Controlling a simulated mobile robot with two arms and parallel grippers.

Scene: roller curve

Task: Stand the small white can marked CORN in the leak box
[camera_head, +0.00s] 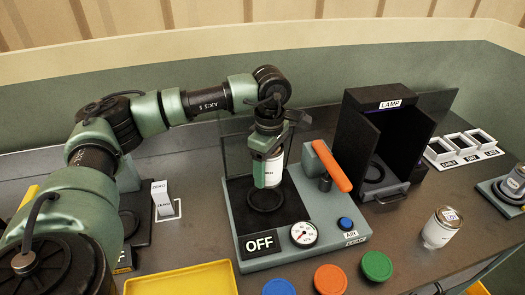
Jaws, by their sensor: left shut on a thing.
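My left gripper (268,148) is shut on a small white can (274,170), held upright. The print on this can is too small to read, so I cannot tell if it says CORN. The can is over a black ring (265,198) in a grey-green station with a clear panel, an OFF display (262,243), a round gauge (304,234) and an orange lever (332,167). This station appears to be the leak box. I cannot tell whether the can's base touches the ring. My right gripper is not in view.
A black LAMP box (385,150) stands right of the station. Another white can (440,228) stands farther right, and one more (515,182) sits at the right edge. Labelled white bins (462,147) are behind. A yellow tray (182,280) and coloured discs (377,266) lie in front.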

